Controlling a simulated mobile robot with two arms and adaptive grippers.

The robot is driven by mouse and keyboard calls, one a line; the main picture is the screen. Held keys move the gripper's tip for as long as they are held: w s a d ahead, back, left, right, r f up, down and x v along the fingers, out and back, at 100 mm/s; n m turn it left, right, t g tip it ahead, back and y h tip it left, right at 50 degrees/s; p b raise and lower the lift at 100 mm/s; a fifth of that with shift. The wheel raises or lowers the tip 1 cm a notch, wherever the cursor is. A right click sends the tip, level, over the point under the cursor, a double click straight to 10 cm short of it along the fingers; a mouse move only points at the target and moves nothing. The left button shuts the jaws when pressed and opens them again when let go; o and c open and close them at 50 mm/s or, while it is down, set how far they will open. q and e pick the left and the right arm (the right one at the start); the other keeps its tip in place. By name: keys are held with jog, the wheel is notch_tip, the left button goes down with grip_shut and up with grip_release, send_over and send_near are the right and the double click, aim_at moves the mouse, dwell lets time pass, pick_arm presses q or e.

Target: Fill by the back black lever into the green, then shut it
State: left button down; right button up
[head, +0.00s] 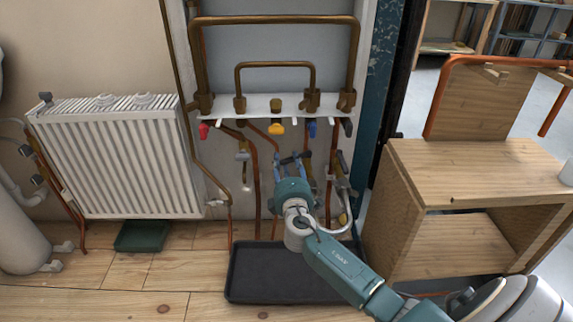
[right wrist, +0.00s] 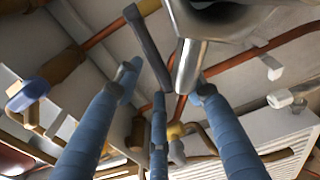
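My right gripper (head: 292,160) is in front of the pipes below the valve row, its blue fingers spread. In the right wrist view the fingers (right wrist: 160,95) stand apart with nothing clasped between them. A long dark lever (right wrist: 148,45) is just beyond the fingertips, beside a metal spout (right wrist: 188,68); I cannot tell whether a finger touches it. In the head view a black lever (head: 348,127) hangs at the right end of the valve row. A dark green tub (head: 141,236) sits on the floor below the radiator. My left gripper is not in view.
A black tray (head: 262,276) lies on the floor beneath my right arm. Red (head: 204,131), yellow (head: 276,128) and blue (head: 312,128) handles line the valve row. A white radiator (head: 120,160) is at left, a wooden cabinet (head: 475,170) at right. Copper pipes (head: 256,190) crowd the gripper.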

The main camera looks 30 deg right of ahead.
jog(key=shift+c, duration=0.5)
grip_shut()
